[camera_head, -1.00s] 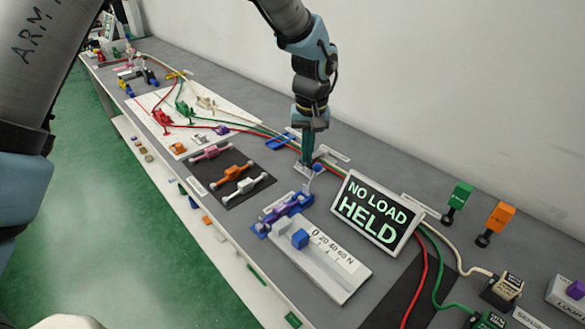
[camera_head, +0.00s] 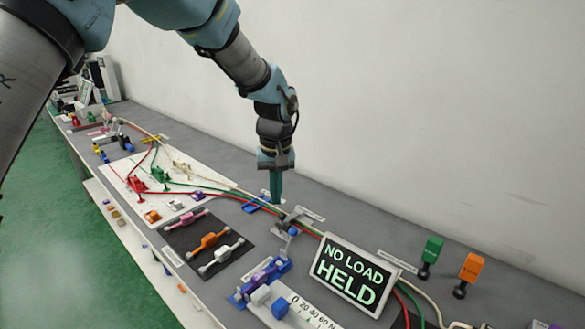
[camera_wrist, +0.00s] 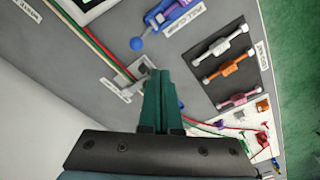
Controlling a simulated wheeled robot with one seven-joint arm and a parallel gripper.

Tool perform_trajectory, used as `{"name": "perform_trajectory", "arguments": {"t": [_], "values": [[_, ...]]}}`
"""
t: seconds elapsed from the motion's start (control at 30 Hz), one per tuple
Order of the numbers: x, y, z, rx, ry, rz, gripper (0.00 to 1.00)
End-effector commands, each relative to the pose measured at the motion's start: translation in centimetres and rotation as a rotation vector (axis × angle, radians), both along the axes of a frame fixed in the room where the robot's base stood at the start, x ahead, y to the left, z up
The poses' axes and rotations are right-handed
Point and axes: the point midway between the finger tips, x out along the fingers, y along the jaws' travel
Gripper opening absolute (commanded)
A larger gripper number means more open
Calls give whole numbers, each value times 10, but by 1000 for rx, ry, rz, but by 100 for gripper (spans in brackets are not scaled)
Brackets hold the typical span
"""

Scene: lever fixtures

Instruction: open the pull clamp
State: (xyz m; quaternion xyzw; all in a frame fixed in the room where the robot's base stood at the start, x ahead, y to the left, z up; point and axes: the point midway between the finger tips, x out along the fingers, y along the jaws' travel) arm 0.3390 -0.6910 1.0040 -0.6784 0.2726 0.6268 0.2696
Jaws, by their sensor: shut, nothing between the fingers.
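The pull clamp is a blue fixture (camera_head: 262,281) with a purple part, on the bench behind the force scale. In the wrist view its blue and purple body (camera_wrist: 172,12) shows at the top, with a blue ball knob (camera_wrist: 137,43) on its near end. The same knob shows in the head view (camera_head: 293,230). My gripper (camera_head: 276,202) points down with its teal fingers shut and empty, a little beyond the knob and apart from it. In the wrist view the fingertips (camera_wrist: 158,72) are beside a small grey bracket (camera_wrist: 130,76). The gap to the bench is hard to tell.
The display (camera_head: 355,275) reads NO LOAD HELD and stands right of the clamp. A dark panel with pink, orange and white handles (camera_head: 209,242) lies to the left. Red, green and white cables run along the bench past my gripper. The wall (camera_head: 430,130) is behind.

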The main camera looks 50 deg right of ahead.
Motion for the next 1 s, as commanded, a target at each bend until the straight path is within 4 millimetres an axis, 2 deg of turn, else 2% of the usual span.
{"name": "perform_trajectory", "arguments": {"t": [0.2, 0.4, 0.6, 1.0], "values": [[-6, -32, 26, -2, -1, -3, 0], [-9, -50, 47, 0, 0, -2, 0], [-10, -55, 55, 3, 1, -2, 0], [-10, -55, 55, 3, 1, -2, 0]]}}
